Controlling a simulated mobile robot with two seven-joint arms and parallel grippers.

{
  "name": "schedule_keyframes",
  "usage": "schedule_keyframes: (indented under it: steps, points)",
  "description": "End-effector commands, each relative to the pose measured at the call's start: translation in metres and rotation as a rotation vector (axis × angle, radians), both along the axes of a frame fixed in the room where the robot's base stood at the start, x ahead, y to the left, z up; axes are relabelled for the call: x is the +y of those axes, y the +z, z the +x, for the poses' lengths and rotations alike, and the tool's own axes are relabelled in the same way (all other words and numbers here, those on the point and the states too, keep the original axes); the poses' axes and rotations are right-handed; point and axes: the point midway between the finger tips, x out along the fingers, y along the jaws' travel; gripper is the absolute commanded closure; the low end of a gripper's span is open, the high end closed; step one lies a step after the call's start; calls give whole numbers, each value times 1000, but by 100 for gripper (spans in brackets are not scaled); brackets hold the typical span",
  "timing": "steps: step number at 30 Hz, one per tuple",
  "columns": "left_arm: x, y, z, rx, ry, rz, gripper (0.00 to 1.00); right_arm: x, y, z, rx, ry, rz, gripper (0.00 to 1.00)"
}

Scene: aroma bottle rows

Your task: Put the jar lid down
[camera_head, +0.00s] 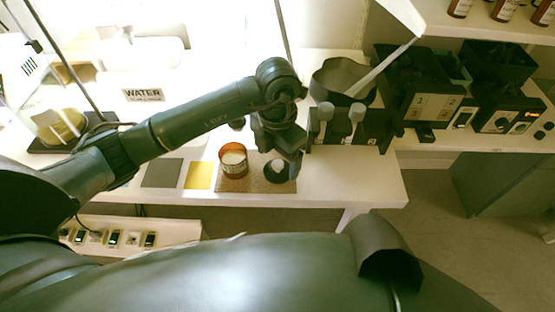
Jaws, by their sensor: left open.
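An open amber jar (233,163) with a pale label and light contents stands upright on a brown mat (256,184) at the front of the white table. A dark round jar lid (276,170) is on the mat to the right of the jar, apart from it. My left gripper (292,165) reaches down over the right part of the mat, open, close beside the lid. The hand partly covers this spot, so I cannot tell whether a finger touches the lid. My right gripper is not in view.
A grey square (162,173) and a yellow square (198,176) lie left of the mat. A dark round vessel (341,80) and dark equipment (420,92) stand behind to the right. A "WATER" sign (143,95) is at the back left. The table (350,180) is clear right of the mat.

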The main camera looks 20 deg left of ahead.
Motion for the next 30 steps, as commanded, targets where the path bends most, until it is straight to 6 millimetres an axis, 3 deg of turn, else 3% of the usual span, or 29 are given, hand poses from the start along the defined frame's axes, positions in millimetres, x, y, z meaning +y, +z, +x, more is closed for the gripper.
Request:
schedule_keyframes:
  steps: [6,12,18,30]
  points:
    - [0,51,1,-6,-1,0,21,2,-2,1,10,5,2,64]
    - [0,84,1,-4,0,0,21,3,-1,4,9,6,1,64]
    - [0,95,0,-1,1,0,21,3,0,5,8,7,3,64]
    - [0,95,0,0,1,0,21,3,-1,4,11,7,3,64]
